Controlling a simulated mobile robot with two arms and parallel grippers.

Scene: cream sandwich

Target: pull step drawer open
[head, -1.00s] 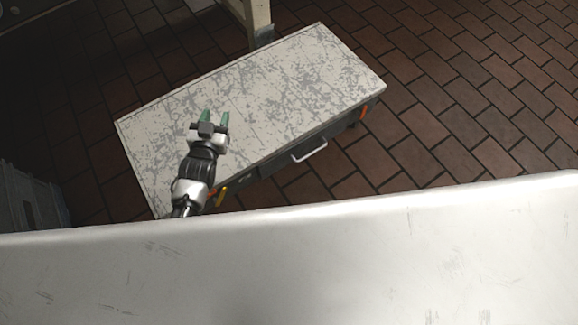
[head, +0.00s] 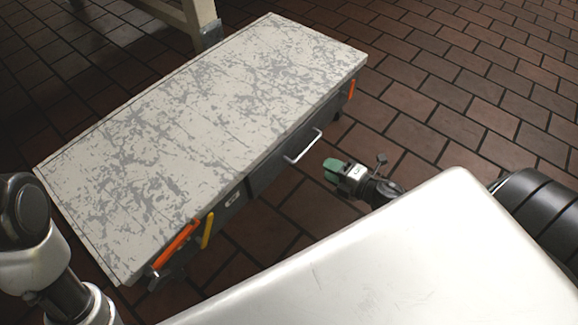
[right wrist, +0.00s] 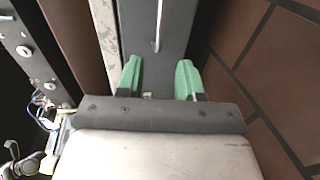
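The step (head: 190,120) is a low bench with a worn white and grey top, and its dark drawer (head: 265,172) looks closed, its front in line with the side. A silver bar handle (head: 303,147) sits on the drawer front. My right gripper (head: 332,168), with green fingertips, is just right of the handle and apart from it. In the right wrist view the right gripper (right wrist: 160,80) has its fingers spread and empty, with the handle (right wrist: 157,28) ahead between them. My left arm shows at the lower left, but its gripper is out of view.
An orange bar (head: 176,243) and a yellow bar (head: 208,231) stick out at the step's near end; another orange piece (head: 351,89) is at the far end. A post (head: 201,22) stands behind. Brick floor (head: 450,100) is clear to the right.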

